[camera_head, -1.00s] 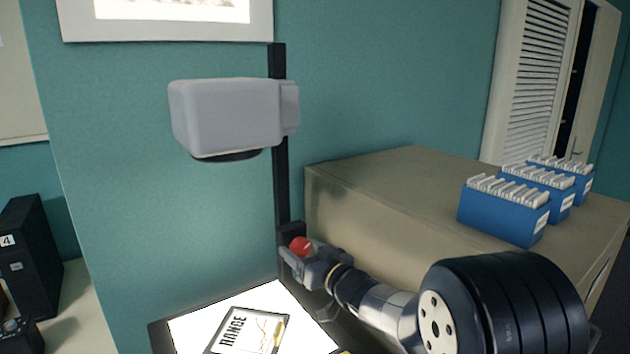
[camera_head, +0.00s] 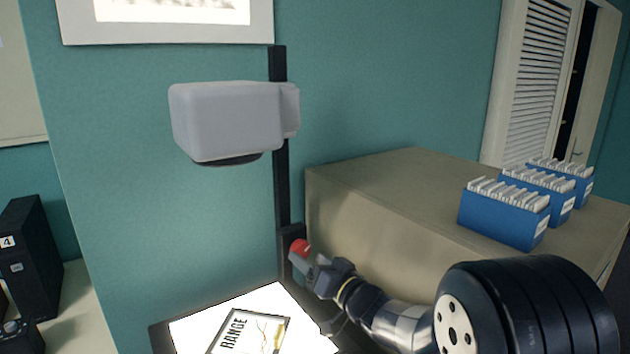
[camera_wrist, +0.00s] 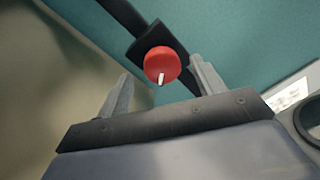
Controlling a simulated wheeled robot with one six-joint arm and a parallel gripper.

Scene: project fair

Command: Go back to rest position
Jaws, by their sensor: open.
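My gripper (camera_head: 308,262) is at the base of the black upright post of an overhead projector, beside a red knob (camera_head: 299,247). In the wrist view my gripper (camera_wrist: 163,90) is open, with its two fingers spread apart. The red knob (camera_wrist: 162,65) with a white pointer mark shows beyond and between the fingertips. I cannot tell from the wrist view whether a finger touches it. My arm reaches in from the lower right in the head view.
The projector's grey head (camera_head: 225,122) hangs above its bright stage (camera_head: 190,335), where a framed sheet reading "RANGE" (camera_head: 248,332) lies. A beige cabinet (camera_head: 390,185) with blue file boxes (camera_head: 503,215) stands at right. A black speaker-like box (camera_head: 38,262) stands left.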

